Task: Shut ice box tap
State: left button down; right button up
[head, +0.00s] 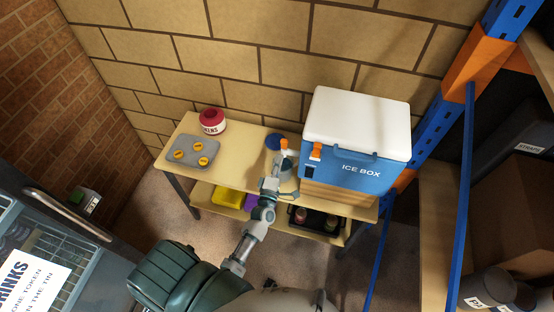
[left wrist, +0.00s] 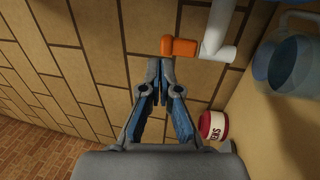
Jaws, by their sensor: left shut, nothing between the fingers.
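The ice box (head: 345,165) is blue with a white lid and stands on a slatted wooden base at the table's right end. The tap (head: 284,145) shows as an orange lever at its left; in the left wrist view the orange lever (left wrist: 180,47) sits on a white tap body (left wrist: 217,50). My left gripper (head: 276,172) is shut and empty. In the left wrist view its fingertips (left wrist: 160,75) are close to the orange lever; I cannot tell whether they touch. A translucent blue jug (left wrist: 284,66) is beside the tap. My right gripper is out of view.
A red and white tin (head: 212,121) and a grey tray (head: 193,152) with yellow discs are on the table (head: 238,150). Blue rack uprights (head: 423,125) stand close right of the ice box. A drinks cabinet (head: 40,240) is at the lower left.

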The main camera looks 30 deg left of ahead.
pick_arm(q)
jog(key=r+b+v, duration=0.1)
jog(key=r+v, duration=0.1)
jog(key=v, duration=0.7)
jog(key=shift+s+f, duration=0.2)
jog(key=shift+s, duration=0.25)
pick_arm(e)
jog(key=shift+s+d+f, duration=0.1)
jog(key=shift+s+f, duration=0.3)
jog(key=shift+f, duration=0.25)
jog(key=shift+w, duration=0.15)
